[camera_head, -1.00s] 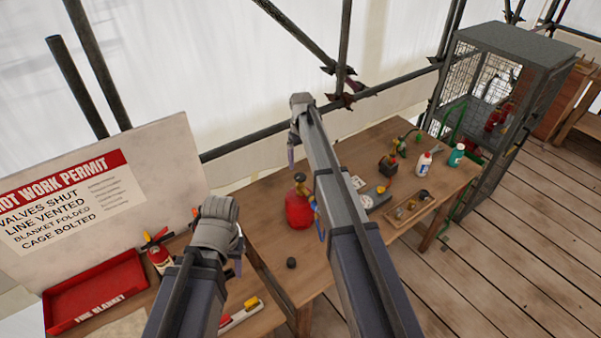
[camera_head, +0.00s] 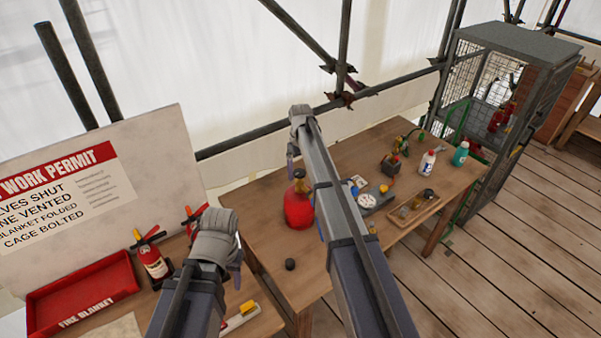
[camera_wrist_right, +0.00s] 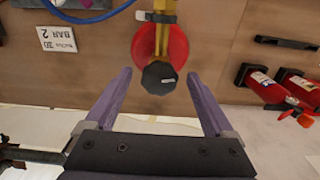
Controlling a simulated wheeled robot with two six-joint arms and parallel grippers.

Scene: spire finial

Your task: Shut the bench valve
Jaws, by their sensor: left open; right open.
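A red gas bottle (camera_head: 298,208) with a brass valve on top stands on the wooden bench, left of my right arm. In the right wrist view, the brass valve (camera_wrist_right: 165,18) and its black knob (camera_wrist_right: 158,77) show in front of the red bottle (camera_wrist_right: 178,45). My right gripper (camera_wrist_right: 159,76) is open, with one finger on each side of the knob in the picture. I see no contact. In the head view my right gripper (camera_head: 293,150) is above and behind the bottle. My left gripper (camera_head: 237,265) is open over the left bench; its fingers are partly hidden.
A red fire blanket tray (camera_head: 85,292) and an extinguisher (camera_head: 153,262) are at left below a permit board (camera_head: 110,190). A gauge (camera_head: 366,201), wooden tray (camera_head: 415,210) and bottles (camera_head: 427,163) are at right, before a wire cage (camera_head: 505,90).

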